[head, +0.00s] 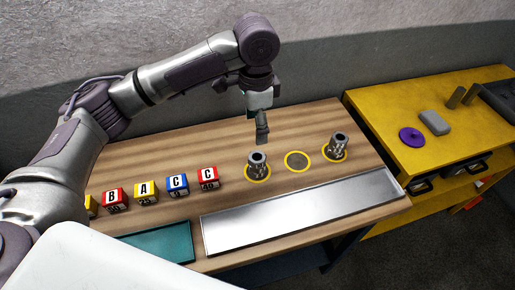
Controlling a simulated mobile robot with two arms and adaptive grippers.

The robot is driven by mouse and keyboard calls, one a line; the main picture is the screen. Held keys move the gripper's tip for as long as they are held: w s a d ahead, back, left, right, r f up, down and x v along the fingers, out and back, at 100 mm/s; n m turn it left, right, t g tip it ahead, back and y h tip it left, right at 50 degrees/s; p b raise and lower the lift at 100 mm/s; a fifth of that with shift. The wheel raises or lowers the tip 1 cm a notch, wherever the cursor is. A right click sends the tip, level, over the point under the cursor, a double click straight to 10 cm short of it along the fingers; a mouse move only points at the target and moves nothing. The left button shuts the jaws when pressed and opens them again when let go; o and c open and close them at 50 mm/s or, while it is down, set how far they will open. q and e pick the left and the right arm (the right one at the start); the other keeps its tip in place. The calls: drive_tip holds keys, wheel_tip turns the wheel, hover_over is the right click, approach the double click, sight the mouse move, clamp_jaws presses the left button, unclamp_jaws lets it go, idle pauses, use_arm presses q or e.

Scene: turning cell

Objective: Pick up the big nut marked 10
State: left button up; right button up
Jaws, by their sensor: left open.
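Two grey metal nut-like parts stand upright on the wooden bench, each inside a yellow ring: a left one (257,167) and a right one (336,147). No number 10 can be read on either at this size, so I cannot tell which is the big nut marked 10. My left gripper (262,138) is open and empty. It points down and appears just above and behind the left metal part, apart from it. My right gripper does not show.
A yellow ring (297,161) between the two parts is empty. A metal tray (300,215) and a teal tray (160,243) lie in front. Several lettered blocks (177,185) stand left. A yellow cabinet (390,120) at right holds a purple disc (411,137) and a grey block (434,122).

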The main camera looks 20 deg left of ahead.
use_arm(q)
hover_over(257, 156)
drive_tip(key=s, duration=0.1)
wheel_tip(257, 156, down, 6)
drive_tip(key=shift+s+p, duration=0.15)
drive_tip(key=shift+p, duration=0.3)
drive_tip(key=shift+f, duration=0.4)
drive_tip(key=shift+w+f+p, duration=0.25)
drive_tip(key=shift+f+p, duration=0.1)
drive_tip(key=shift+f, duration=0.2)
drive_tip(key=shift+w+f+p, duration=0.2)
drive_tip(key=shift+f+p, duration=0.15)
drive_tip(key=shift+f, duration=0.2)
wheel_tip(257, 156, down, 2)
drive_tip(key=shift+w+f+p, duration=0.15)
drive_tip(key=shift+f+p, duration=0.1)
drive_tip(key=shift+p, duration=0.05)
drive_tip(key=shift+f, duration=0.4)
drive_tip(key=shift+c, duration=0.2)
drive_tip(key=c, duration=1.4)
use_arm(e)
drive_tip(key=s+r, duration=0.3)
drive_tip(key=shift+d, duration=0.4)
